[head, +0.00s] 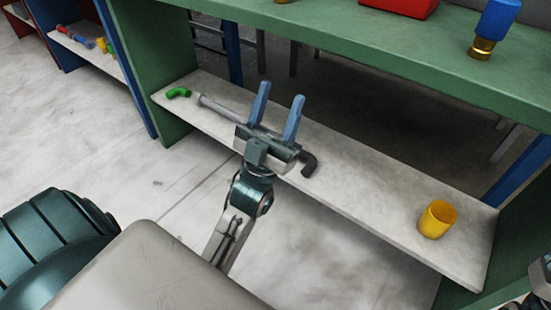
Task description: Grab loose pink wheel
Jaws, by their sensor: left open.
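My left gripper (278,115) is in the middle of the head view, with its two blue fingers apart and nothing between them. It is in front of or over the pale lower shelf (370,185) of a green bench. I see no pink wheel in this view. My right gripper is not clearly in view; only a dark piece of hardware shows at the lower right edge.
A green elbow piece (178,92), a grey rod (220,108), a dark bent end (309,166) and a yellow cup (437,219) are on the lower shelf. The green upper top (400,60) holds a red box (402,4) and a blue-and-brass part (494,27).

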